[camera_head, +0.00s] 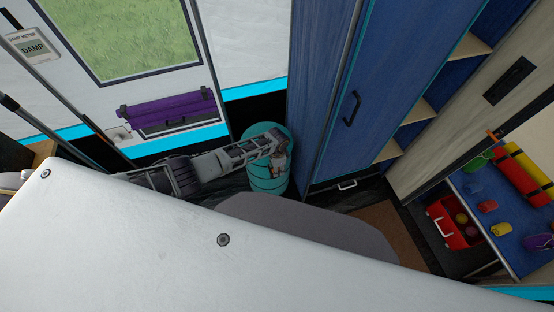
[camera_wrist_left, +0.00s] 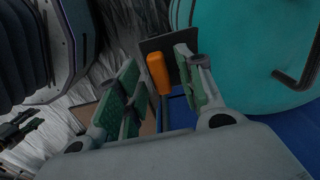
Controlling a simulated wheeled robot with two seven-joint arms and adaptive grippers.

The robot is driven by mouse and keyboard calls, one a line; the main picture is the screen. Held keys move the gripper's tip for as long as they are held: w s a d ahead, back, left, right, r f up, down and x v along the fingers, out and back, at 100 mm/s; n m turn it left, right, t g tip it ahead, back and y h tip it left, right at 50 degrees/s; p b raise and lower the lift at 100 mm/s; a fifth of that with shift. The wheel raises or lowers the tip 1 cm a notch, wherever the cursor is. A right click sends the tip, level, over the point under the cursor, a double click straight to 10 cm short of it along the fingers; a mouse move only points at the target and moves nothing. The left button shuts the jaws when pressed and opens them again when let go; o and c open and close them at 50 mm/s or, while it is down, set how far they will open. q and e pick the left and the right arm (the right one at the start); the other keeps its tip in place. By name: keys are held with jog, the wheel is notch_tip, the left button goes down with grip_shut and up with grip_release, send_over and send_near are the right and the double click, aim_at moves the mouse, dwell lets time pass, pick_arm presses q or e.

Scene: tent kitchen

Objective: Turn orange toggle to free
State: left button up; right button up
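The orange toggle (camera_wrist_left: 158,74) shows in the left wrist view as a rounded upright orange handle in front of a dark plate (camera_wrist_left: 157,45). My left gripper (camera_wrist_left: 160,82) is open, with one green-padded finger to the left of the toggle and one to its right. I see a gap on the left side; whether the right finger touches it I cannot tell. In the head view my left gripper (camera_head: 279,163) is in front of the teal barrel (camera_head: 268,184), and the toggle cannot be made out there.
A tall blue cabinet (camera_head: 326,75) stands right of the barrel. A purple roll (camera_head: 165,108) hangs on the tent wall behind my left arm. At the right are a blue table (camera_head: 492,213) with colourful items and a red crate (camera_head: 441,213).

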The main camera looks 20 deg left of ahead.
pick_arm(q)
notch_tip(320, 180, up, 12)
jog(key=shift+f, duration=0.15)
dwell(1.0)
dwell(0.5)
